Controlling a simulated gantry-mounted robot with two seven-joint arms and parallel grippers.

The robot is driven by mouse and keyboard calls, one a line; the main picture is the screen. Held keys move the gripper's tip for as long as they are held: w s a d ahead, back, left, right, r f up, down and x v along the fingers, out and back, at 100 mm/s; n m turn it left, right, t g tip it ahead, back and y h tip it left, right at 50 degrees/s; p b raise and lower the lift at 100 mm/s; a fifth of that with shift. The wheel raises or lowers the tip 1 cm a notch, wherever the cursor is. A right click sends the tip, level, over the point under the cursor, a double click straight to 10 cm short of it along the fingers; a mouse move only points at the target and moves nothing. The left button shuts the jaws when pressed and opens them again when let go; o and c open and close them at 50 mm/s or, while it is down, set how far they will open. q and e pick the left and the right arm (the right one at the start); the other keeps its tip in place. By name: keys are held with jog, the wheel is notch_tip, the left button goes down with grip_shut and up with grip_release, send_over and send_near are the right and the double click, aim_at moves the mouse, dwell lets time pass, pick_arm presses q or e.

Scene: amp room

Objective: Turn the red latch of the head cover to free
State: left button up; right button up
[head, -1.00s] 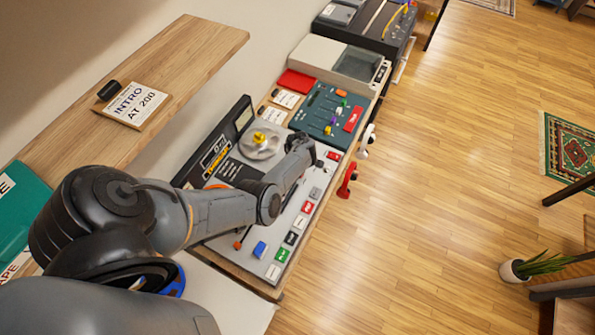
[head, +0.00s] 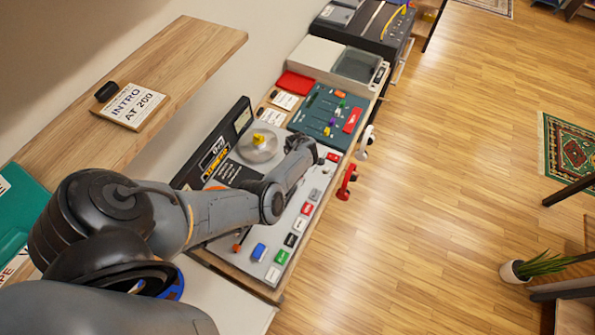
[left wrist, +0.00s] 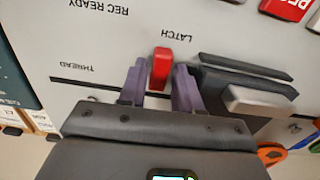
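The red latch (left wrist: 160,68) stands on the light deck panel below the printed word LATCH in the left wrist view. The two purple fingers of my left gripper (left wrist: 160,86) are on either side of it, with narrow gaps showing, so the gripper looks open around it. Contact cannot be made out. A dark block with a pale bar (left wrist: 250,98), which may be the head cover, lies just right of the fingers. In the head view my left arm reaches over the tape deck (head: 262,235) and hides the latch and fingertips. My right gripper is not in view.
A reel with a yellow knob (head: 258,143) is at the back of the deck. Several coloured buttons line its front edge, including a green one (head: 281,257). A teal mixer panel (head: 328,112) stands beyond. A red hook-like item (head: 347,182) hangs at the front edge.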

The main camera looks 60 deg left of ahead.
pick_arm(q)
jog(key=shift+o, duration=1)
jog(key=shift+r, duration=0.2)
notch_tip(320, 180, up, 10)
jog(key=p, duration=0.3)
jog(key=shift+r+p, duration=0.25)
jog(key=shift+p, duration=0.1)
